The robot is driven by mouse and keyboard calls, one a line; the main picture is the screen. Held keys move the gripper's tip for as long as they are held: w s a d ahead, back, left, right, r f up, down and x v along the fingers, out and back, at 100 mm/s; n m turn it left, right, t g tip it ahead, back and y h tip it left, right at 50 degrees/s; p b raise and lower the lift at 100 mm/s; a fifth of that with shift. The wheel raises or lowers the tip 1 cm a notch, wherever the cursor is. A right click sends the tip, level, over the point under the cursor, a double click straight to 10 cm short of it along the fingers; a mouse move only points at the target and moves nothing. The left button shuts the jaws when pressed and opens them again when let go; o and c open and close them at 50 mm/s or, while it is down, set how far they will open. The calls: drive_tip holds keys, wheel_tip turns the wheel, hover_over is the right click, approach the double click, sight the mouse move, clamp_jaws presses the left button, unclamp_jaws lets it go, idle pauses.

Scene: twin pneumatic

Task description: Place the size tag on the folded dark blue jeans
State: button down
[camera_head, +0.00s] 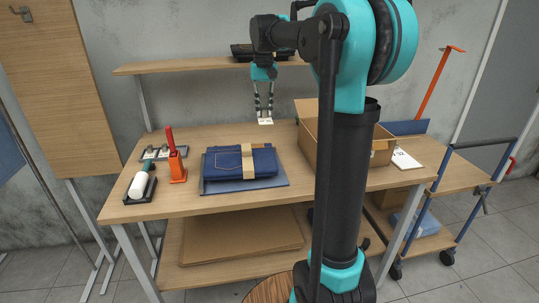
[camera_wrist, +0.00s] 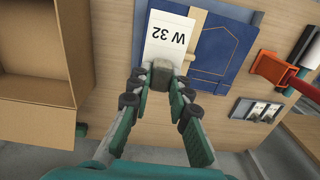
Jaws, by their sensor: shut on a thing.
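My gripper (camera_head: 263,112) is shut on the size tag (camera_head: 265,121), a small white card. In the wrist view the tag (camera_wrist: 165,42) reads "W 32" and sits between the fingertips of my gripper (camera_wrist: 160,75). In the head view the tag hangs above the back of the table, up and behind the jeans. The folded dark blue jeans (camera_head: 223,164) lie on a blue-grey mat (camera_head: 273,182), with a tan band (camera_head: 247,160) around them. In the wrist view the jeans (camera_wrist: 223,45) lie beyond the tag, which hides part of them.
An open cardboard box (camera_head: 310,146) stands right of the jeans. An orange holder (camera_head: 177,167) with a red-handled tool, a black tray (camera_head: 141,189) with a white roller, and a small tray (camera_head: 163,153) stand left. A shelf (camera_head: 205,65) runs behind my gripper.

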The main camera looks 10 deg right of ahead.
sight(264, 119)
wheel_tip(264, 119, down, 16)
drive_tip(key=shift+f, duration=0.15)
idle(0.3)
drive_tip(key=shift+f, duration=0.1)
drive_tip(key=c, duration=1.4)
unclamp_jaws()
wheel_tip(264, 119, up, 12)
drive_tip(key=shift+r, duration=0.1)
drive_tip(key=s+d+f, duration=0.1)
drive_tip(key=s+f, duration=0.3)
drive_tip(key=s+d+f+t, duration=0.1)
drive_tip(key=s+f, duration=0.3)
drive_tip(key=s, duration=0.1)
drive_tip(key=s+f+t, duration=0.1)
drive_tip(key=s+f, duration=0.3)
drive_tip(key=f, duration=0.1)
drive_tip(key=shift+s+d+f, duration=0.1)
drive_tip(key=shift+s+d, duration=0.15)
drive_tip(key=shift+d, duration=0.15)
drive_tip(key=s+f, duration=0.3)
drive_tip(key=s, duration=0.1)
drive_tip(key=s+d+f+t, duration=0.1)
drive_tip(key=s+f, duration=0.3)
drive_tip(key=s, duration=0.1)
drive_tip(key=s+f+t, duration=0.1)
drive_tip(key=s+f, duration=0.3)
drive_tip(key=shift+s+d+n, duration=0.15)
drive_tip(key=shift+s+n, duration=0.1)
drive_tip(key=shift+n, duration=0.05)
